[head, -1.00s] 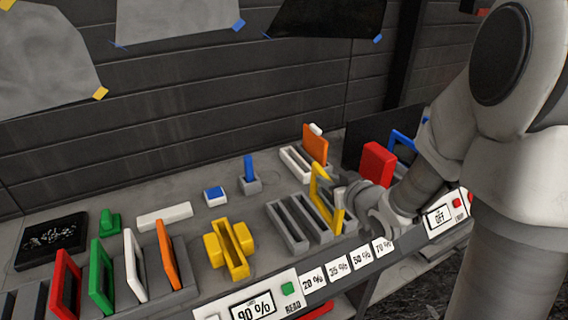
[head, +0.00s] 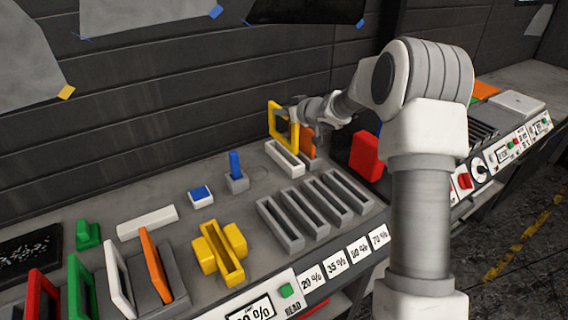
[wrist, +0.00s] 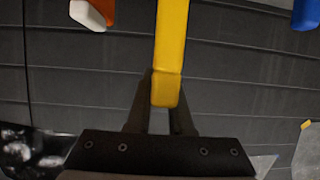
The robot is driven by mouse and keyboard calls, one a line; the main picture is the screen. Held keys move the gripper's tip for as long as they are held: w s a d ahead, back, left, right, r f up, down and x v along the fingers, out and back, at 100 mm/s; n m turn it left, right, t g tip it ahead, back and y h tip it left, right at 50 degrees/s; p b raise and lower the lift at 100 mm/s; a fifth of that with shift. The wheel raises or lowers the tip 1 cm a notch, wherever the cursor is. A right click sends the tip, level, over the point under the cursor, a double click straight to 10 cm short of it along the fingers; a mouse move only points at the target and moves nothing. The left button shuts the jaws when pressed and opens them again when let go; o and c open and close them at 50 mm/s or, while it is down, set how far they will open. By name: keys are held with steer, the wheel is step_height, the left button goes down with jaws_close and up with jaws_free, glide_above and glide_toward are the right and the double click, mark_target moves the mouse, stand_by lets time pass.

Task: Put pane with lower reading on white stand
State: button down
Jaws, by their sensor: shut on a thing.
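My gripper (head: 297,115) is shut on the yellow-framed pane (head: 272,122), which it holds upright. In the head view the pane is at the back end of the white stand (head: 290,162); I cannot tell whether its lower edge is above the slot or in it. In the wrist view the yellow frame (wrist: 170,55) runs up between the two fingers (wrist: 158,110). The reader (head: 250,309) display is cut off, showing only "0 %" clearly.
A grey slotted rack (head: 315,210) stands empty behind cards marked 20, 35, 50 and 70 %. A yellow holder (head: 220,252) is left of it. Red, green, white and orange panes (head: 155,265) stand at lower left. A red block (head: 366,155) is right of the white stand.

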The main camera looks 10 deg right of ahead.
mark_target(284, 132)
steer(key=w+f+b, duration=0.1)
steer(key=f, duration=0.2)
steer(key=w+f+b, duration=0.1)
steer(key=f+b, duration=0.1)
steer(key=f, duration=0.1)
steer(key=w+f+b, duration=0.1)
steer(key=f, duration=0.2)
steer(key=shift+w+d+f, duration=0.1)
steer(key=shift+w+d, duration=0.1)
steer(key=shift+d, duration=0.2)
steer(key=shift+f, duration=0.1)
steer(key=c, duration=1.2)
jaws_free()
steer(key=shift+f, duration=0.15)
steer(key=shift+c, duration=0.2)
steer(key=o, duration=0.4)
steer(key=shift+o, duration=0.2)
